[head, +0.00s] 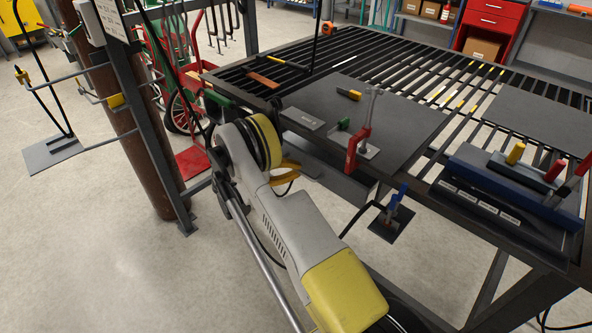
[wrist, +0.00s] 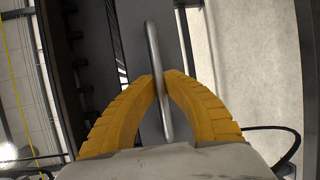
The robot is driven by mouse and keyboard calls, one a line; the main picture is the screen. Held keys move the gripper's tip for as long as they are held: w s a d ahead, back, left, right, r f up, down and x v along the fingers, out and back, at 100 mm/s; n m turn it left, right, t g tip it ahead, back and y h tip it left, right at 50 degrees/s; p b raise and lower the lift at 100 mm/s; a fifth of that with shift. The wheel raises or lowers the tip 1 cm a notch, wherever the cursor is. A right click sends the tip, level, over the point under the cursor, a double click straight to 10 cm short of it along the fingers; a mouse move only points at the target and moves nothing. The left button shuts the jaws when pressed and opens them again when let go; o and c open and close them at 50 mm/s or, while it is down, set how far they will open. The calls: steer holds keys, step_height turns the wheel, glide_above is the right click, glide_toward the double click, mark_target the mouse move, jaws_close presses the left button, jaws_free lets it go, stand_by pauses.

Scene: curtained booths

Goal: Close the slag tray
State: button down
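The slag tray appears to be the grey metal piece (head: 338,184) jutting from under the slatted table's front-left edge in the head view. In the wrist view its grey face (wrist: 133,45) carries a bent silver bar handle (wrist: 153,45). My gripper (wrist: 163,77) has its two yellow fingers drawn together on either side of this handle, with the tips touching or almost touching it. In the head view my gripper (head: 287,168) is mostly hidden behind my own arm, beside the tray. How far the tray is pulled out cannot be told exactly.
The slatted welding table (head: 455,85) holds a dark plate (head: 400,110), a red clamp (head: 358,148) and a blue block (head: 505,187). A blue-handled tool (head: 392,212) hangs at the table's front. A post and gas cylinder (head: 140,130) stand left. The floor in front left is clear.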

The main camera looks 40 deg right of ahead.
steer(key=shift+d, duration=0.1)
steer(key=d, duration=0.4)
steer(key=shift+w, duration=0.2)
steer(key=c, duration=1.5)
jaws_free()
steer(key=shift+o, duration=0.2)
glide_toward(304, 163)
steer(key=shift+v, duration=1)
steer(key=shift+f, duration=0.1)
